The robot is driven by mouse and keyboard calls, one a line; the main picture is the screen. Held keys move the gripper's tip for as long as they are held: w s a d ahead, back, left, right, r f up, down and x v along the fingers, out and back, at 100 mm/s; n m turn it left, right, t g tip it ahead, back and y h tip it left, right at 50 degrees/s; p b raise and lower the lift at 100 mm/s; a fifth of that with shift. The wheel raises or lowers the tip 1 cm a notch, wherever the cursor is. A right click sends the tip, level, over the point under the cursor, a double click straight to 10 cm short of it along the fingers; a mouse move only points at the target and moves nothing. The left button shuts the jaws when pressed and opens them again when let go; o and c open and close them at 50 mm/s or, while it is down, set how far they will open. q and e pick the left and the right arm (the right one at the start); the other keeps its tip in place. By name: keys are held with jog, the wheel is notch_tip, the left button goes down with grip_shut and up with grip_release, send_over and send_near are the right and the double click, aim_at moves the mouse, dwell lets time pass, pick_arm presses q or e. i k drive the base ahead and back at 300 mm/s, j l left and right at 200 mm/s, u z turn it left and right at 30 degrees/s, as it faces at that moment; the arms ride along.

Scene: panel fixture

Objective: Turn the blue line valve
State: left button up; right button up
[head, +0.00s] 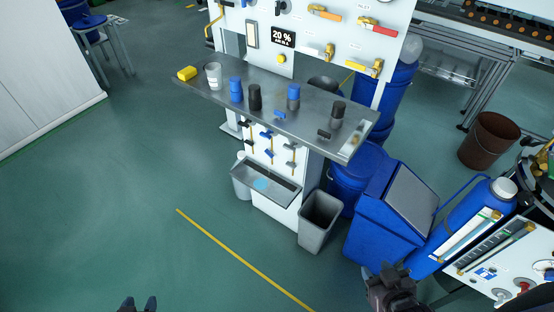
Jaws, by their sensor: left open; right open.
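The white panel fixture (400,52) stands beyond a grey metal shelf. Small valves with blue handles (266,134) sit on its lower panel below the shelf, among black-handled ones. I cannot tell which is the blue line valve or how its handle is set. My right gripper (391,284) is open at the bottom right, in front of the blue bin, away from the valves.
Below are a small tray (283,195), a grey bin (318,222) and a blue bin (377,236). The floor at left is clear.

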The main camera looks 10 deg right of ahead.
aim_at(265, 135)
jog(key=k+j+z, duration=0.45)
jog(key=j, duration=0.2)
jog(key=i+z, duration=0.35)
jog(key=i, duration=0.55)
